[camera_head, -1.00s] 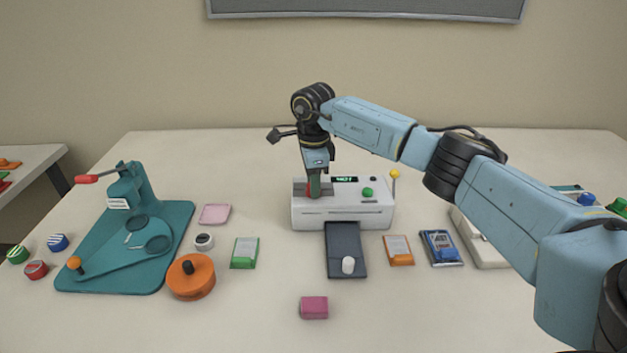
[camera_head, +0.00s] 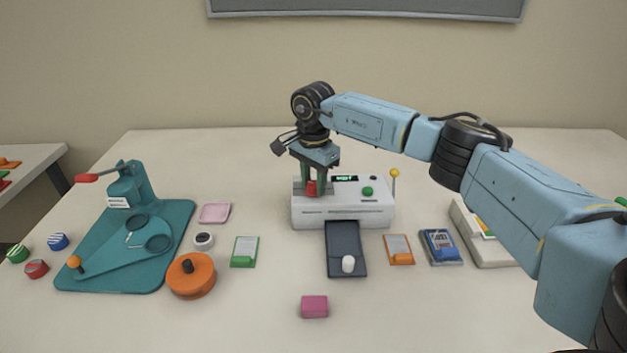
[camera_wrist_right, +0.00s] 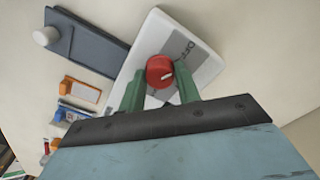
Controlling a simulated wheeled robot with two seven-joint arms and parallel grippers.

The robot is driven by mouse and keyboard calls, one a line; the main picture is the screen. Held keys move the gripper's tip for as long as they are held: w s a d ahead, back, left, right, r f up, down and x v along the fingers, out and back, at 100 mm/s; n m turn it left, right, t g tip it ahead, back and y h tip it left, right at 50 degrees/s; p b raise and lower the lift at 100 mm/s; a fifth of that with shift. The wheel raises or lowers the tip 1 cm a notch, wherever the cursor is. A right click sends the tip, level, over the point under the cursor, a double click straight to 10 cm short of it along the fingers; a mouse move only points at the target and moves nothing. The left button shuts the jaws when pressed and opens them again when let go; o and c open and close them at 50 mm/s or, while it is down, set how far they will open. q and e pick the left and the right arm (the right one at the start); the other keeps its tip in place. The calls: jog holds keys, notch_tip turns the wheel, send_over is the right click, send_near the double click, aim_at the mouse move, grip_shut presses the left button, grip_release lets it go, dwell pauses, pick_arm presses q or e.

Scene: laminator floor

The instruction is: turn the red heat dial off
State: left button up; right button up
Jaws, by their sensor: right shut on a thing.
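The red heat dial (camera_head: 311,188) is on top of the white laminator (camera_head: 340,212), at its left end. In the right wrist view the dial (camera_wrist_right: 160,70) is a round red knob with a pale pointer mark, beside a grey label with dark letters that seem to read OFF. My right gripper (camera_head: 312,187) points down from above with its green fingers on either side of the dial, shut on it. In the right wrist view the gripper (camera_wrist_right: 160,84) has one finger on each side of the knob. My left gripper is not in view.
The laminator also bears a green button (camera_head: 367,191), a small lit display (camera_head: 345,178) and a yellow-tipped lever (camera_head: 394,174). A dark tray (camera_head: 345,240) with a white knob lies in front. A teal press (camera_head: 175,225) stands left. A pink block (camera_head: 314,307) lies nearer me.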

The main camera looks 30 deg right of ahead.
aim_at(313, 183)
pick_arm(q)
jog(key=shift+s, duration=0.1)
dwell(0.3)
pick_arm(e)
jog(key=o, duration=1)
jog(key=shift+c, duration=0.2)
jog(key=shift+r, duration=0.1)
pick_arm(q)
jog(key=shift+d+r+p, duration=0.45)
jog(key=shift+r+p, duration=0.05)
pick_arm(e)
notch_tip(313, 183, up, 13)
jog(key=shift+r, duration=0.15)
